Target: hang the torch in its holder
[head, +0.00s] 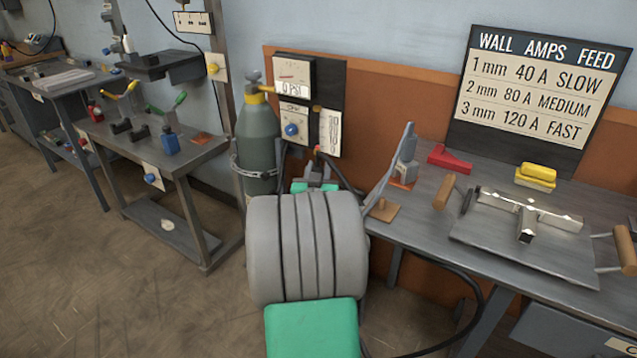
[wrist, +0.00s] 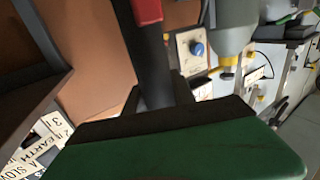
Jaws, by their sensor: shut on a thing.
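My gripper (head: 316,182) is just beyond my grey arm in the head view, near the gas bottle and the wall panel. In the wrist view its dark jaws (wrist: 158,98) are shut on a dark handle with a red part, which I take to be the torch (wrist: 152,55). In the head view only a small red and dark bit of it shows above the jaws; my arm hides the rest. A grey upright (head: 407,148) on an orange base and a slanted grey rod (head: 382,182) by a brown base stand right of my gripper. I cannot tell which is the holder.
A grey gas bottle (head: 258,135) stands left of the gauge panel (head: 294,79). The right bench holds a red block (head: 450,158), a yellow block (head: 538,174) and a metal plate (head: 500,250) with metal bars. A dark cable (head: 470,278) loops below the bench.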

